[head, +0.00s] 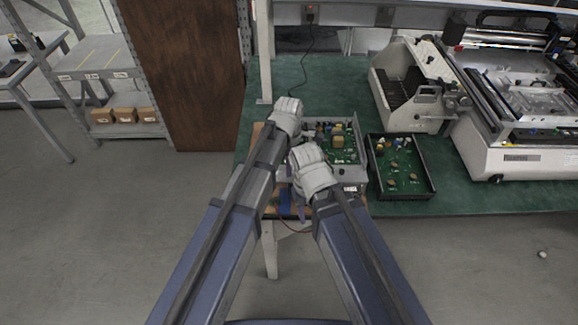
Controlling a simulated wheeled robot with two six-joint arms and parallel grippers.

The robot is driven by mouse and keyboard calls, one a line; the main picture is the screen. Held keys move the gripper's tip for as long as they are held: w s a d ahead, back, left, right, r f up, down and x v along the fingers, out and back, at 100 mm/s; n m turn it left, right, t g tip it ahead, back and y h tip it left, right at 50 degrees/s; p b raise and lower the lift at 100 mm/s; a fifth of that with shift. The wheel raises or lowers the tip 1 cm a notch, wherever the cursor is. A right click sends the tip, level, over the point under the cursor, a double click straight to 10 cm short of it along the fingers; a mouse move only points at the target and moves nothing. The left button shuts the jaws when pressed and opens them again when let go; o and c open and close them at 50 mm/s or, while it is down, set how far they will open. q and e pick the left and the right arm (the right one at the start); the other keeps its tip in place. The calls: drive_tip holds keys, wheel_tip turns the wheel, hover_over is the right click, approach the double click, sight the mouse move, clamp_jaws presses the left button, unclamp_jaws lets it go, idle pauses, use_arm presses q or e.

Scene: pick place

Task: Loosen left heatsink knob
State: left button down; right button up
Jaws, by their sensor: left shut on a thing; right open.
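An open metal unit (349,174) with a green circuit board (343,140) inside stands on the green bench. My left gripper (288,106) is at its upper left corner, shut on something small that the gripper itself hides. The heatsink and its left knob cannot be made out; the grippers and arms cover the left side of the unit. My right gripper (305,155) is lower, over the front left part of the unit. It is open, and nothing shows between its fingers.
A black tray (433,188) holding a green board with loose parts stands to the right of the unit. White machines (520,160) fill the bench's right side. The green bench top (335,85) is clear behind the unit. A brown panel (180,75) and shelving stand left.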

use_arm(q)
drive_tip(key=shift+n, duration=1.6)
drive_tip(key=c, duration=0.8)
unclamp_jaws()
drive_tip(key=shift+o, duration=0.2)
wheel_tip(320, 180, up, 8)
drive_tip(key=p, duration=0.8)
drive_tip(key=shift+f, duration=0.1)
drive_tip(key=shift+s+a, duration=0.1)
